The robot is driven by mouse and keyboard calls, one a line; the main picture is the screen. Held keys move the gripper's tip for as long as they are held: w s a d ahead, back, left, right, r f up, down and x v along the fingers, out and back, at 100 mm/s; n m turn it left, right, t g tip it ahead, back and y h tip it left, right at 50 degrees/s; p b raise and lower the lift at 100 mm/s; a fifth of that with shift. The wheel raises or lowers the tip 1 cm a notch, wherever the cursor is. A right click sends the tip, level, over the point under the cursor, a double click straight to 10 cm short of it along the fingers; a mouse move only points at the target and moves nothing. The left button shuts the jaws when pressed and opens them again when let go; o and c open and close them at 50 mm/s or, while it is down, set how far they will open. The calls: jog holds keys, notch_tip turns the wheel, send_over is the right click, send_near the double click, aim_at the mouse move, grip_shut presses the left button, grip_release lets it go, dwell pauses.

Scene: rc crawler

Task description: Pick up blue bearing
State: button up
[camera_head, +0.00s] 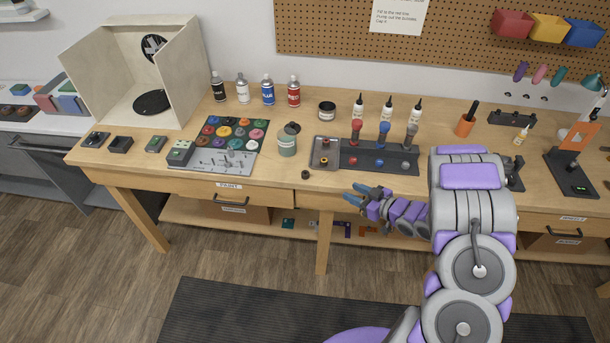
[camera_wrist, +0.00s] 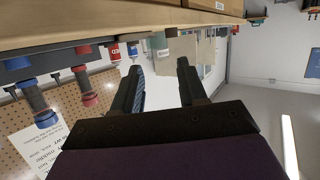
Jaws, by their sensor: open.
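A small blue round piece (camera_head: 380,163), which may be the blue bearing, sits in the black fixture (camera_head: 395,158) below a blue-topped tool (camera_head: 383,133). It is too small to make out its shape. My gripper (camera_head: 353,197) is open and empty, in front of the table's front edge, to the lower left of the fixture and apart from it. In the wrist view, the two dark fingers of my gripper (camera_wrist: 160,84) stand apart with nothing between them. That view is turned over, with a blue-topped tool (camera_wrist: 42,110) and a red-topped tool (camera_wrist: 88,92) at left.
A metal tray (camera_head: 317,154) with small brass-coloured parts adjoins the fixture's left side. A dark ring (camera_head: 305,174) lies near the table edge. A grey-green jar (camera_head: 287,145) and paint pots (camera_head: 235,132) stand further left. The wooden table's front edge (camera_head: 270,190) is close to my gripper.

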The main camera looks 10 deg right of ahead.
jog(key=y, duration=0.1)
jog(key=b, duration=0.1)
send_near(309, 175)
jog(key=x, duration=0.2)
jog(key=shift+w+a, duration=0.15)
jog(key=shift+a, duration=0.3)
jog(key=shift+w+a+f, duration=0.1)
jog(key=shift+w+f, duration=0.05)
jog(key=shift+w, duration=0.25)
jog(key=shift+b+x, duration=0.7)
jog(key=shift+x, duration=2.05)
jog(key=shift+a, duration=0.1)
jog(key=shift+s, duration=0.1)
jog(key=shift+c, duration=0.2)
jog(key=shift+c, duration=1.4)
grip_shut()
